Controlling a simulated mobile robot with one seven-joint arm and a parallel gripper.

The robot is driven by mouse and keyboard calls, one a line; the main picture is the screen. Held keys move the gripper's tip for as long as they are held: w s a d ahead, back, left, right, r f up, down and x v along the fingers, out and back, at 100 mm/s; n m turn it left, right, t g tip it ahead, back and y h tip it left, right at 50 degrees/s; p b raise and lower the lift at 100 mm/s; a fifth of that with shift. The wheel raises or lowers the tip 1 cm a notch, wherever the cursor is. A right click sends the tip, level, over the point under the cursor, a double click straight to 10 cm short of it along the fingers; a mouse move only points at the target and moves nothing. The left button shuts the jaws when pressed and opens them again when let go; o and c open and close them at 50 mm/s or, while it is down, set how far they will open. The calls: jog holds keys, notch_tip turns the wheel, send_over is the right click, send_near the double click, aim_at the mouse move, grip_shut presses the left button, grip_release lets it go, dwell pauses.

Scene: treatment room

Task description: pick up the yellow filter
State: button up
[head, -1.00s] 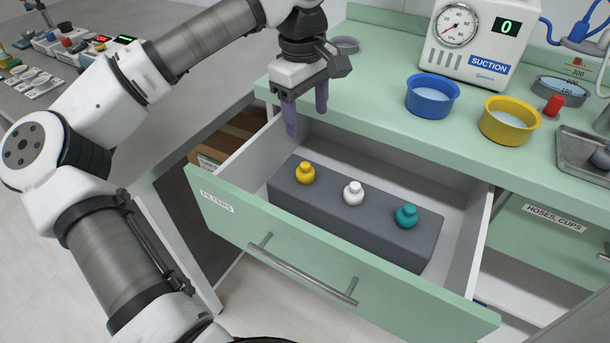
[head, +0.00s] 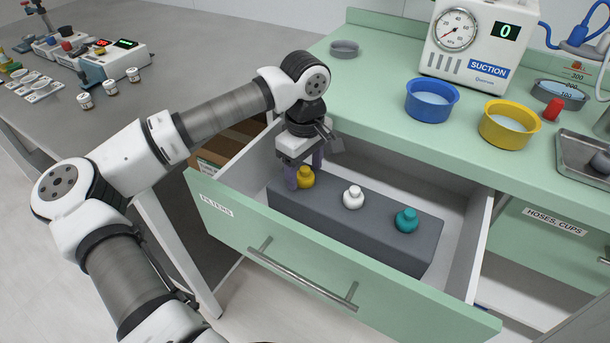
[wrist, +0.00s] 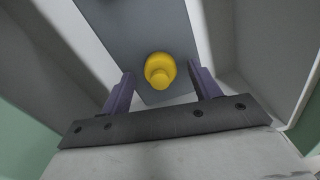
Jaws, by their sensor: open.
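The yellow filter (head: 306,178) stands upright at the left end of a grey block (head: 375,228) inside the open drawer labelled FILTERS (head: 217,205). My gripper (head: 304,180) is lowered into the drawer at the filter, its purple fingers open. One finger partly covers the filter's left side in the head view. In the wrist view the yellow filter (wrist: 160,71) lies centred between the open fingers (wrist: 162,88), slightly beyond their tips, with a gap on both sides. I cannot see the fingers touching it.
A white filter (head: 353,197) and a teal filter (head: 405,220) stand on the same block to the right. The drawer walls are close around my gripper. The green counter (head: 395,110) behind holds a blue bowl (head: 432,98), a yellow bowl (head: 509,124) and a suction unit (head: 475,40).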

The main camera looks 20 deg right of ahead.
jog(key=shift+f, duration=0.45)
jog(key=c, duration=1.1)
jog(key=shift+o, duration=0.2)
